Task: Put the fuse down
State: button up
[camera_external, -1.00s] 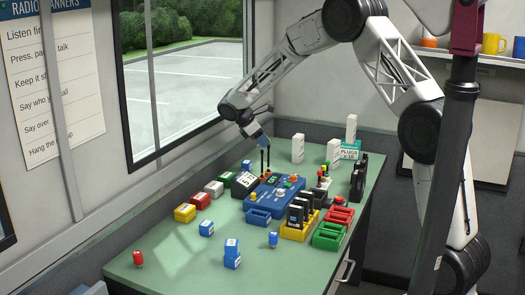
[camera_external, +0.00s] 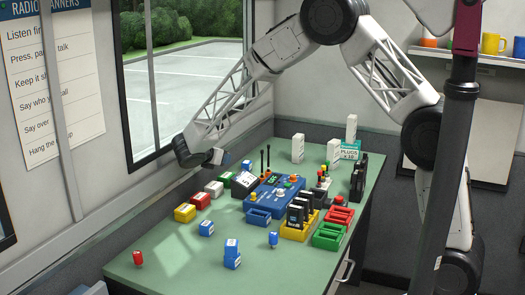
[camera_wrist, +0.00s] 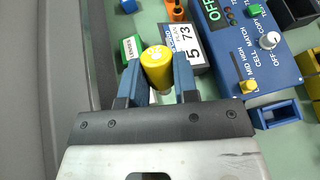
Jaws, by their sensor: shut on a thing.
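My gripper (camera_wrist: 159,84) is shut on a yellow round-topped fuse (camera_wrist: 157,58), with its marked cap facing the wrist camera and a pale part below it. In the external view my gripper (camera_external: 226,159) is above the far-left side of the table, near the window. The held fuse cannot be made out there. In the wrist view the fuse overlaps a white-faced meter (camera_wrist: 190,46) and a green-and-white block (camera_wrist: 132,48); its height above them is hard to tell.
A blue console (camera_external: 275,197) with knobs and antennas stands mid-table. Yellow (camera_external: 184,212), red (camera_external: 200,201) and white blocks line the left side. A red fuse-like piece (camera_external: 137,257) and a blue one (camera_external: 273,239) stand in front. The front-left table is mostly clear.

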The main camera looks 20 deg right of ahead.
jog(key=s+a+f+n+t+y, duration=0.1)
jog(key=s+a+n+t+y, duration=0.9)
jog(key=s+a, duration=1.4)
jog(key=shift+s+a+n+y, duration=0.25)
jog(key=shift+a+n+y, duration=0.85)
jog(key=shift+a+y, duration=0.1)
jog(key=shift+f, duration=0.15)
jog(key=shift+f, duration=3.1)
jog(key=shift+f, duration=0.1)
jog(key=shift+f, duration=1.75)
jog(key=shift+f, duration=0.6)
jog(key=o, duration=1)
jog(key=shift+c, duration=0.2)
